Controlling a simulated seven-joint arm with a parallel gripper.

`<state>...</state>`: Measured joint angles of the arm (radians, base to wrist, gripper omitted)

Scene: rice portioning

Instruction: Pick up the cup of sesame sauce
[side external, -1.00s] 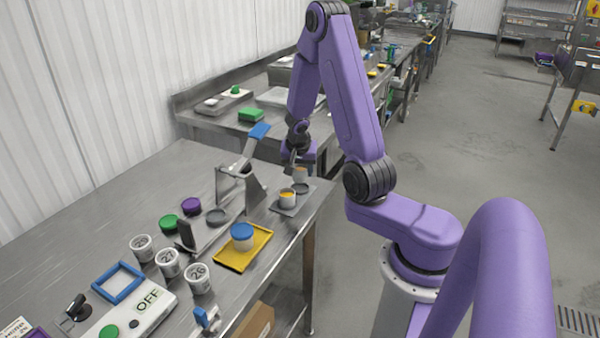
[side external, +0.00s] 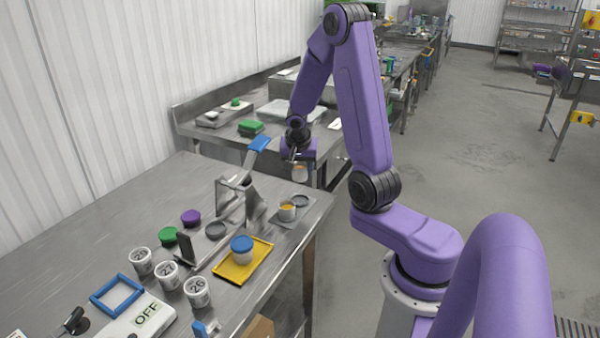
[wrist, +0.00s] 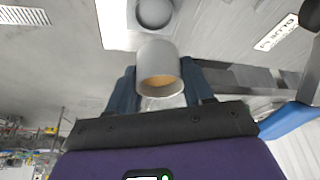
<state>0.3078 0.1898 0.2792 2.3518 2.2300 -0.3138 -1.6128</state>
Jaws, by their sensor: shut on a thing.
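My gripper (side external: 299,163) is shut on a small pale cup (side external: 300,175) and holds it in the air above the near table's far right corner. In the wrist view, the cup (wrist: 158,58) sits between the two blue fingers (wrist: 160,92), and tan sauce shows in its open mouth. A second small cup (side external: 287,213) with yellow-orange contents stands on a grey mat (side external: 283,223) below. A grey round lid (side external: 300,200) lies on the same mat, under the held cup; a grey disc (wrist: 154,11) shows beyond the cup in the wrist view.
A metal press with a blue handle (side external: 259,144) stands left of the mat. A yellow tray (side external: 262,248) holds a blue-lidded cup (side external: 242,249). Several numbered white cups (side external: 198,291) stand nearer. Green (side external: 168,235) and purple (side external: 191,217) lids lie on the left.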

